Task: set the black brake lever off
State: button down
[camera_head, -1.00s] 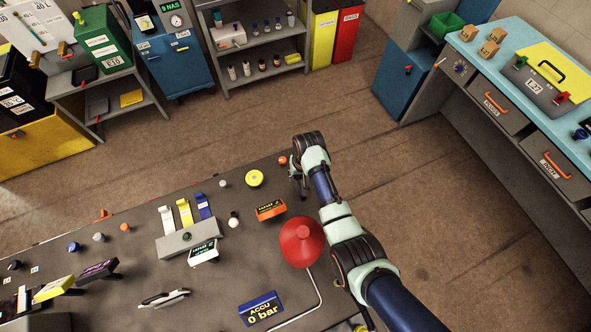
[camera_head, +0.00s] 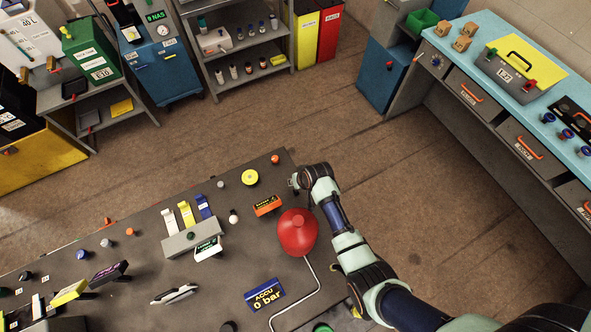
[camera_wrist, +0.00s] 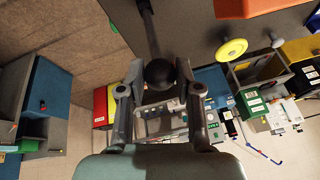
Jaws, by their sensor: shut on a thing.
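The black brake lever (camera_wrist: 160,73) shows in the wrist view as a dark ball knob on a thin rod running up to the bench edge. My gripper (camera_wrist: 158,80) has its two fingers on either side of the knob and is shut on it. In the head view my gripper (camera_head: 295,182) is at the right edge of the grey bench, beside the red ball-shaped accumulator (camera_head: 297,232). The lever is mostly hidden there by my gripper, and its off mark cannot be made out.
An orange-labelled block (camera_head: 267,205), a yellow disc (camera_head: 250,177) and an orange knob (camera_head: 275,159) stand on the bench near my gripper. The ACCU 0 bar display (camera_head: 265,294) lies nearer the front. Open floor (camera_head: 400,180) lies right of the bench.

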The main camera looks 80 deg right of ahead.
jog(key=shift+a+f, duration=0.1)
jog(key=shift+f, duration=0.05)
jog(key=c, duration=0.8)
grip_release()
jog(key=shift+s, duration=0.15)
jog(key=v, duration=1.2)
